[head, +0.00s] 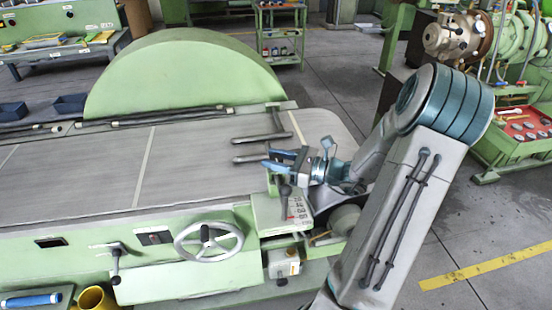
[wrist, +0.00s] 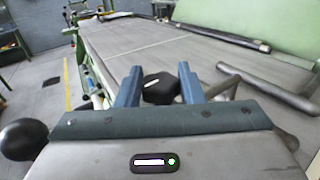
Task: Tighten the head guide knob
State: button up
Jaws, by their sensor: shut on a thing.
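The head guide knob (wrist: 160,88) is black and lobed, with a small white mark on top. It shows between the two blue fingers in the wrist view. My gripper (wrist: 160,72) is shut on it, one finger on each side.
A black ball handle (wrist: 22,140) is close to my gripper's left side in the wrist view. Dark bars (head: 262,138) lie over the grey bed (head: 190,165). A handwheel (head: 208,240) is on the front. Floor to the right is mostly free.

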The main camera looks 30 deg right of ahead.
jog(key=shift+m+t+h, duration=0.5)
jog(key=shift+h, duration=0.1)
jog(key=o, duration=1)
jog(key=b+v, duration=0.1)
jog(key=v, duration=1.3)
jog(key=shift+b, duration=0.3)
jog(key=shift+w, duration=0.1)
